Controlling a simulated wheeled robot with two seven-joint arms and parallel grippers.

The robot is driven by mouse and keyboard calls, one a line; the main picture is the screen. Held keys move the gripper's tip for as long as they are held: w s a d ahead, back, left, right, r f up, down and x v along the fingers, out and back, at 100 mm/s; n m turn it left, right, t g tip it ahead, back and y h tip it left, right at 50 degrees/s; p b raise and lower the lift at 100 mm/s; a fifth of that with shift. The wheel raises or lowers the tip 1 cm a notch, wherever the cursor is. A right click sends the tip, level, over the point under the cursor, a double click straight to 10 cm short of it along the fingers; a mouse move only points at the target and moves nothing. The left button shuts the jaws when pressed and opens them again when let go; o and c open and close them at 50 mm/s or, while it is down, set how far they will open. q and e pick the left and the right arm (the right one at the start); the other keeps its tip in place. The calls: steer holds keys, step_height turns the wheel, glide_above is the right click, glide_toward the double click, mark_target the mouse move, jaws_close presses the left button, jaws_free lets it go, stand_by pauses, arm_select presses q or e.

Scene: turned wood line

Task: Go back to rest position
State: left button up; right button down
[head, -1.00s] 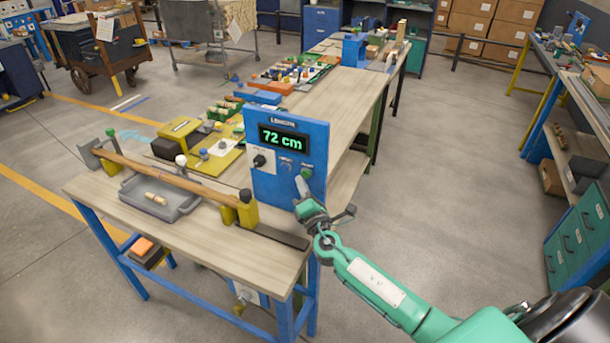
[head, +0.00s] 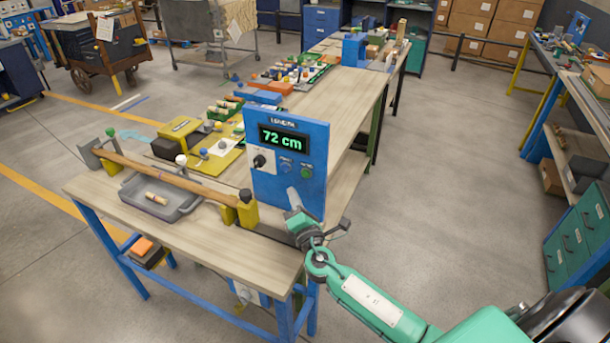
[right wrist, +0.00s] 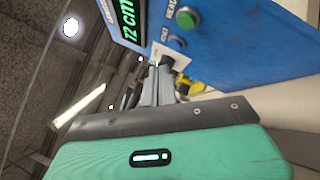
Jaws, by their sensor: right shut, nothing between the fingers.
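My right gripper (head: 293,196) is shut and empty just in front of the lower part of a blue panel (head: 262,190) on the near end of the workbench. Its fingers also show in the right wrist view (right wrist: 158,84), close together and pointing toward the panel. The panel's display (head: 283,137) reads 72 cm in green. A green button (head: 306,172) on the panel is visible and clear of the fingertips. I cannot tell the exact gap between the fingertips and the panel. My left gripper is not in view.
A long wooden rod (head: 165,176) lies across yellow supports on the workbench (head: 240,252). A grey tray (head: 178,205) holding a small turned piece sits beside it. Green drawers (head: 578,240) stand at the right. The floor between is free.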

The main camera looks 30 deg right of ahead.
stand_by(0.4)
steer(key=s+d+f+m+g+h, duration=0.2)
steer(key=s+f+m+g, duration=0.3)
steer(key=s+m, duration=0.35)
steer(key=s+d+f+m+g+h, duration=0.1)
steer(key=s+f+m+g, duration=0.4)
steer(key=s+m, duration=0.35)
steer(key=s+a+f+m+g+y, duration=0.1)
steer(key=s+a+m+g+y, duration=0.2)
steer(key=s, duration=0.7)
steer(key=s+a+f+m+g+y, duration=0.1)
steer(key=s+a+g+y, duration=0.25)
steer(key=s, duration=0.55)
step_height(320, 180, down, 32)
steer(key=g, duration=0.2)
steer(key=s+d+f, duration=0.2)
steer(key=s+f, duration=1.7)
steer(key=shift+s+d+n+g+h, duration=0.3)
steer(key=shift+s+g+h, duration=0.05)
steer(key=shift+g, duration=0.1)
